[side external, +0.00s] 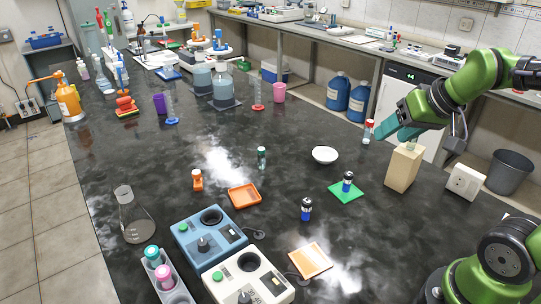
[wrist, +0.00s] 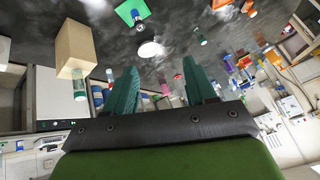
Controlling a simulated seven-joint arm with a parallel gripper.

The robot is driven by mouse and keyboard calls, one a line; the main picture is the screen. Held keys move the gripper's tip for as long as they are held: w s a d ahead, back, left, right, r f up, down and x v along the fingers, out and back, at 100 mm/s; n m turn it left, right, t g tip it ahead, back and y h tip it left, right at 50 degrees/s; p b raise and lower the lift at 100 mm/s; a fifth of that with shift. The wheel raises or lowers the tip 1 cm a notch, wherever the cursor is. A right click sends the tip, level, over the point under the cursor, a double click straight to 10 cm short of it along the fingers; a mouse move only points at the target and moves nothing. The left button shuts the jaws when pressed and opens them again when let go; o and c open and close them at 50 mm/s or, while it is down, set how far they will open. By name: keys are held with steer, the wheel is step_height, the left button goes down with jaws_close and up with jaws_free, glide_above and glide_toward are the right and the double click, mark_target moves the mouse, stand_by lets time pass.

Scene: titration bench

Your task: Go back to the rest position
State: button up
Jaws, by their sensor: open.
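My gripper (side external: 380,134) is at the right in the side external view, raised above the bench top beside the tan block (side external: 403,167). Its teal fingers point left and down. In the wrist view the two fingers of my gripper (wrist: 165,75) stand wide apart with nothing held between them. The tan block also shows at the left of the wrist view (wrist: 75,47). A small red-capped vial (side external: 368,131) appears just left of the fingers in the side external view; I cannot tell its distance from them.
A white bowl (side external: 325,155), a green mat (side external: 346,192) with a dark blue vial on it, and another dark blue vial (side external: 306,209) are on the black bench. Blue (side external: 205,235) and white (side external: 245,275) instruments stand in front. A white socket box (side external: 464,181) is right of the block.

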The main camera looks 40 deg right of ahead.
steer(key=s+a+n+y, duration=0.1)
steer(key=s+a+y, duration=0.1)
steer(key=a, duration=0.6)
steer(key=shift+s+a+f, duration=0.2)
steer(key=shift+s+f, duration=0.1)
steer(key=shift+s, duration=0.3)
